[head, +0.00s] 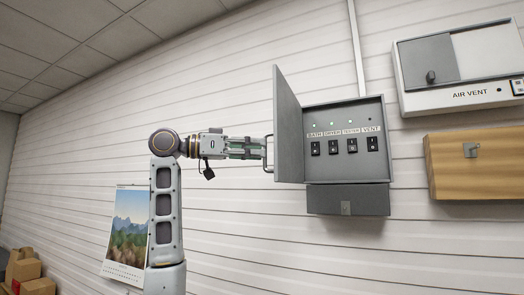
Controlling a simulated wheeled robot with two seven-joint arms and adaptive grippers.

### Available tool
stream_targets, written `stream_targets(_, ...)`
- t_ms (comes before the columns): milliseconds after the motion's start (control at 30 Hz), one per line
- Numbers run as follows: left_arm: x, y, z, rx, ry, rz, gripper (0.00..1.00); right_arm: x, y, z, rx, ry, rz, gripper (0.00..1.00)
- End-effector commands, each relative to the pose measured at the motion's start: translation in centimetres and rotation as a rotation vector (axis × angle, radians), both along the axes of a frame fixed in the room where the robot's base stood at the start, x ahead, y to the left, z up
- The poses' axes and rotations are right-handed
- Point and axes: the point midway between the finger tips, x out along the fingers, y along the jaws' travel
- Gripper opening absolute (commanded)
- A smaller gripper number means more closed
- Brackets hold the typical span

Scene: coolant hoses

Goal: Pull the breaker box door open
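The breaker box (345,170) is a grey box on the wall at the right of centre. Its door (289,125) stands swung open on the left side, so the inside panel shows. The door has a thin handle (268,166) on its outer face. My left gripper (262,149) comes in level from the left, with its fingertips at the handle. Whether the fingers are closed around the handle is too small to tell. My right gripper is out of view.
Inside the box are several black switches (333,147) with labels and green lights. A grey latched box (350,200) sits right below. An air vent unit (462,70) and a wooden box (475,163) hang to the right. A calendar (127,235) and cardboard boxes (22,268) are at left.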

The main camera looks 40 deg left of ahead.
Motion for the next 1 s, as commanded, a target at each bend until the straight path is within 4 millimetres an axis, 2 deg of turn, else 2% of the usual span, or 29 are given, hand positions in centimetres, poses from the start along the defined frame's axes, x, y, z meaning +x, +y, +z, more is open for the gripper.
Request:
stream_targets(533,-6.2,4.7,0.0,-0.002,0.001,0.002,0.32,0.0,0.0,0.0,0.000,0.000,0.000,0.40)
stream_targets(733,-7.2,5.4,0.0,-0.001,0.002,0.001,0.32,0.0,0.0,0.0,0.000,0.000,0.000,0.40)
stream_targets(1000,-7.3,5.5,0.0,-0.001,0.002,0.000,0.32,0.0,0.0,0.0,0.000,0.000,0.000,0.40)
